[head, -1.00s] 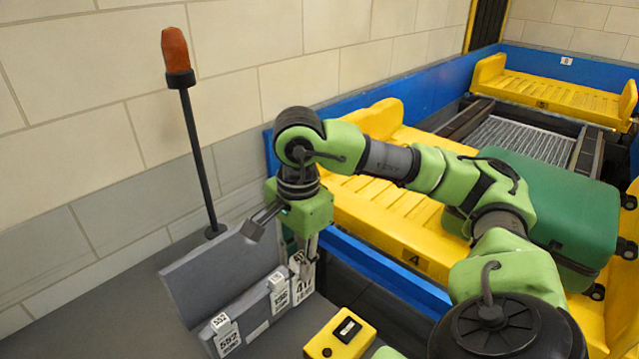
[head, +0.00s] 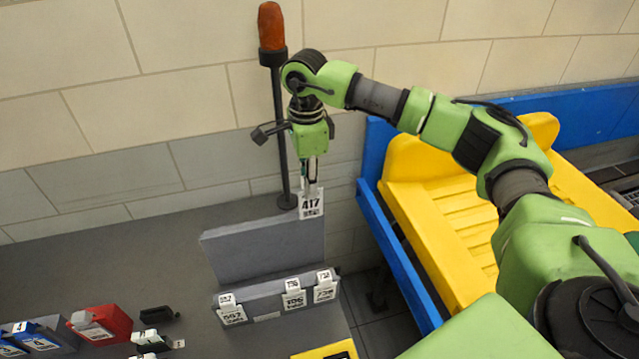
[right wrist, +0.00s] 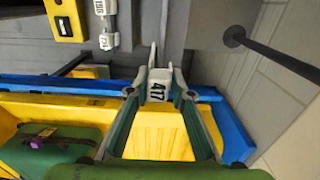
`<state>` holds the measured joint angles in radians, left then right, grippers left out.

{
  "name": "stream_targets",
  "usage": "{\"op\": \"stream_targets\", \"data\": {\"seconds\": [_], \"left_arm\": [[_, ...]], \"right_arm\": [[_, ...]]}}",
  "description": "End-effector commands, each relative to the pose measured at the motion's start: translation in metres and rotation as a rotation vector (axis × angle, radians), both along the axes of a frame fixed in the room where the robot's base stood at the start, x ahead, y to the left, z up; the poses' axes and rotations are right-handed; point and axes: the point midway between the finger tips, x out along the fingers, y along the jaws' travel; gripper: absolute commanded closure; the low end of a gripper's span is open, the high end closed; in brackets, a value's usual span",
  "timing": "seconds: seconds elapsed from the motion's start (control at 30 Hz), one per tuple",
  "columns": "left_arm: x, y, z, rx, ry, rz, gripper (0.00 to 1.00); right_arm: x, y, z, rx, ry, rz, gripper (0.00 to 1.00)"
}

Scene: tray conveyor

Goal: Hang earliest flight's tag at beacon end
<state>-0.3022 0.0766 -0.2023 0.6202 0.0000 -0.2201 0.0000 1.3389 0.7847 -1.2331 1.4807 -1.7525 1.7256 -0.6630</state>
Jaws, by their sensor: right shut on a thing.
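My right gripper (head: 312,178) is shut on a white tag (head: 311,206) reading 417, held upright above the back panel (head: 255,248) of the rack. In the right wrist view the tag (right wrist: 158,85) sits between the fingertips. The rack's front rail (head: 266,303) carries three white tags: one at left (head: 232,312) that looks like 552, a middle one (head: 293,297) that looks like 196, and a right one (head: 325,288) hard to read. The beacon (head: 271,26) is orange on a dark pole behind the rack. My left gripper is not in view.
A yellow device (head: 327,352) lies in front of the rack. A red box (head: 101,323) and a blue box (head: 40,337) stand at left on the grey counter (head: 120,270). A yellow tray (head: 440,200) and blue conveyor wall (head: 392,235) are at right.

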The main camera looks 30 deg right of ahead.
Motion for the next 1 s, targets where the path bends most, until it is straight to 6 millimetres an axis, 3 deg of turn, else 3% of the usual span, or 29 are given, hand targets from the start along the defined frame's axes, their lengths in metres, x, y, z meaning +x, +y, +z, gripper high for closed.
{"op": "stream_targets", "data": {"seconds": [0.3, 1.0], "left_arm": [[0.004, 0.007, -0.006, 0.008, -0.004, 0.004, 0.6], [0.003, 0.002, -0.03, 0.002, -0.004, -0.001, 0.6]], "right_arm": [[0.0, 0.0, -0.012, -0.001, 0.001, 0.0, 1.0], [0.0, 0.0, -0.06, 0.0, 0.001, 0.0, 1.0]]}}
